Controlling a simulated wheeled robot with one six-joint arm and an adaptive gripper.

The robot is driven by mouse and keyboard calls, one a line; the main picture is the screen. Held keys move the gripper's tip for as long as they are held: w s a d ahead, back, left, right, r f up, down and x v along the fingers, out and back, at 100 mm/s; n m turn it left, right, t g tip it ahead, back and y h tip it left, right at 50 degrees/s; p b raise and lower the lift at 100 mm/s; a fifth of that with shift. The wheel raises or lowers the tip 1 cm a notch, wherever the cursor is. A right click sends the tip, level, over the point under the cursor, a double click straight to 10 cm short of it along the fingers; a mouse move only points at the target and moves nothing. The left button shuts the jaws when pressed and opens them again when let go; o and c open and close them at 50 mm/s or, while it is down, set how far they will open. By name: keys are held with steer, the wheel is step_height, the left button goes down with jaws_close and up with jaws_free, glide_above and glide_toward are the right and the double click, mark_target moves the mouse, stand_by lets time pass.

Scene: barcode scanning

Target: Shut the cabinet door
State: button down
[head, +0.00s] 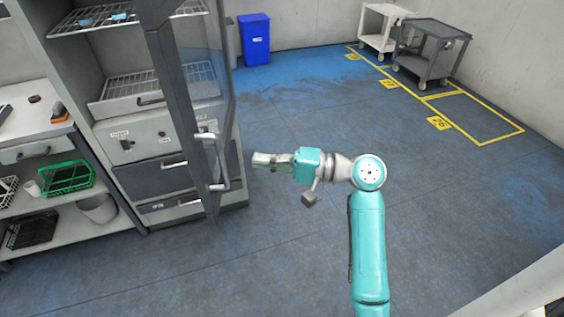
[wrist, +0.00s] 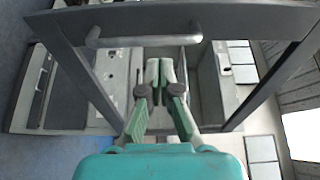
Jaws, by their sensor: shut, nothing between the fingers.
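The tall grey cabinet (head: 150,135) stands at the left in the head view, with wire shelves inside. Its framed glass door (head: 178,80) stands open, swung out toward the camera. The door's pale bar handle (head: 222,165) is on the side facing my arm. My gripper (head: 258,160) is shut and empty, just right of the handle and apart from it in the head view. In the wrist view my fingertips (wrist: 166,66) point at the door, with the handle (wrist: 143,41) beyond them near the top. The exact gap to the door is unclear.
A shelf unit with a green basket (head: 68,177) and a grey bin (head: 97,208) stands left of the cabinet. A blue bin (head: 254,38) and two carts (head: 430,55) are at the back. The floor (head: 290,240) around my arm is clear.

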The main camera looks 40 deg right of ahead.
steer(key=x, duration=0.6)
steer(key=shift+a, duration=0.15)
steer(key=shift+w, duration=0.15)
